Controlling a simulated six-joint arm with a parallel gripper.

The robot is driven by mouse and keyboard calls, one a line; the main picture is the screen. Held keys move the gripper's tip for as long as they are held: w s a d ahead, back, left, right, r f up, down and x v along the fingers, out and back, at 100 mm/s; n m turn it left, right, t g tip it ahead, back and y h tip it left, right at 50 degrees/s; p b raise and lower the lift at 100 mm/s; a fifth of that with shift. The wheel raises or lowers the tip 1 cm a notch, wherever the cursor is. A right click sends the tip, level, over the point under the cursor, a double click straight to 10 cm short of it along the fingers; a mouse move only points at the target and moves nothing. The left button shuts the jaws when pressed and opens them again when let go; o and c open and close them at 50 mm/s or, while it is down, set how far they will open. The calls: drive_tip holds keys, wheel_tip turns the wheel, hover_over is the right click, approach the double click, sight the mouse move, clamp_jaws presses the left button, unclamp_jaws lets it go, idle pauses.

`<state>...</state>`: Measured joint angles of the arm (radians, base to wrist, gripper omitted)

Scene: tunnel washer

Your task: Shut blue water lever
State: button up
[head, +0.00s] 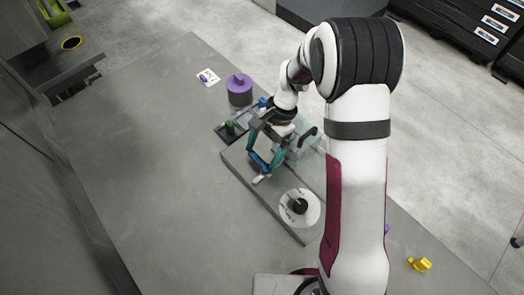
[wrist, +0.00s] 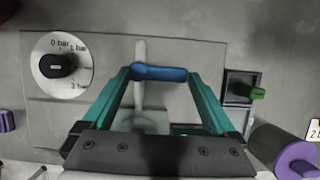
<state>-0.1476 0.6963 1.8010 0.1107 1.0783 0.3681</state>
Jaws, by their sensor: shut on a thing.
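The blue water lever (wrist: 160,73) lies crosswise in the wrist view, over a pale vertical pipe (wrist: 140,90) on a grey panel (wrist: 205,55). My gripper (wrist: 160,75) has its two teal fingers at the two ends of the lever and is shut on it. In the head view my gripper (head: 263,153) reaches down over the panel (head: 236,165), and the blue lever (head: 258,162) shows between its fingers. The lever's pivot is hard to make out.
A round pressure dial with a black knob (wrist: 57,65) is on the same panel. A green knob (wrist: 257,93) is to the panel's right in the wrist view. A purple-topped cylinder (head: 240,88) stands behind. A yellow item (head: 419,264) lies at right. The table's left side (head: 130,160) is clear.

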drive_tip(key=o, duration=1)
drive_tip(key=shift+r, duration=0.1)
drive_tip(key=v, duration=1.5)
drive_tip(key=shift+r, duration=0.3)
drive_tip(key=s+d+r+n+t, duration=0.15)
drive_tip(key=s+r, duration=0.35)
drive_tip(key=s, duration=0.6)
drive_tip(key=s+d+f+n, duration=0.1)
drive_tip(key=s, duration=0.6)
drive_tip(key=s+d+f+n+t+h, duration=0.1)
drive_tip(key=s+d+f, duration=0.1)
drive_tip(key=s, duration=0.5)
drive_tip(key=shift+s+f+h, duration=0.25)
drive_tip(key=shift+s+h, duration=0.05)
